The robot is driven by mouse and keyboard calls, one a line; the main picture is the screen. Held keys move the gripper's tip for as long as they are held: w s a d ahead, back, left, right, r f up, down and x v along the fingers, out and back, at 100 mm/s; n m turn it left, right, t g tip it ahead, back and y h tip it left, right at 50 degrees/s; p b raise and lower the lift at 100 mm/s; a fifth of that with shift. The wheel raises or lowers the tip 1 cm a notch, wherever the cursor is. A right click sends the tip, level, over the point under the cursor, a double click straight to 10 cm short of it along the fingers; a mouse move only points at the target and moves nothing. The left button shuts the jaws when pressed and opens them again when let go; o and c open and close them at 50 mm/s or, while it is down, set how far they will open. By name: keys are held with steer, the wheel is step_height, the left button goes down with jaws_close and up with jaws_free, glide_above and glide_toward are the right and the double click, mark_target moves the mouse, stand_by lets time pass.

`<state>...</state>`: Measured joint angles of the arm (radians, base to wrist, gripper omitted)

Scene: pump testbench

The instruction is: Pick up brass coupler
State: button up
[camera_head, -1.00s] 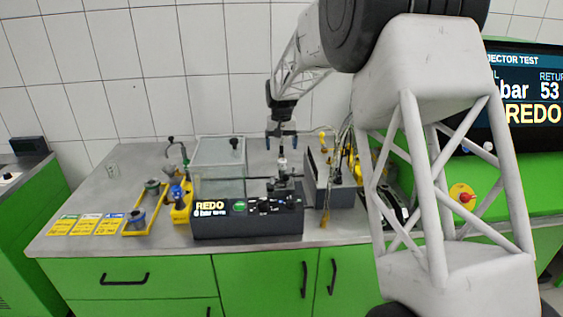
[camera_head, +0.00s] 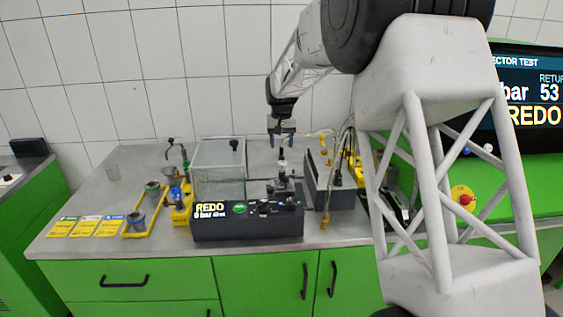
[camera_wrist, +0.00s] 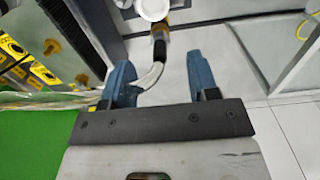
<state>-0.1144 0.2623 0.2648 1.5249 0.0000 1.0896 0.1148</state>
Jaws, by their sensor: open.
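My gripper (camera_head: 282,138) is open, pointing down over the injector clamp on the bench. Its blue fingers show in the wrist view (camera_wrist: 161,84), with a gap between them. A curved grey tube (camera_wrist: 151,76) appears between or below the fingertips; I cannot tell its depth. It leads to a black part with a brass-coloured band (camera_wrist: 160,31) below a white round top. I cannot tell which is the coupler. Nothing is clearly held.
A clear chamber (camera_head: 218,170) stands left of my gripper, behind the black console (camera_head: 245,220). The dark box (camera_head: 333,191) and hoses are to the right. Yellow holders (camera_head: 181,207) and cards (camera_head: 86,226) lie left. The far-left bench has free room.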

mark_target(281, 155)
steer(key=shift+a+f+m, duration=0.1)
steer(key=shift+a+m, duration=0.05)
steer(key=shift+m, duration=0.6)
steer(key=shift+a+f+m, duration=0.1)
steer(key=shift+m, duration=0.65)
steer(key=shift+f, duration=1.3)
steer(key=shift+d+f, duration=0.15)
steer(key=shift+f, duration=1.15)
steer(key=shift+d+f, duration=0.1)
steer(key=shift+f, duration=1.15)
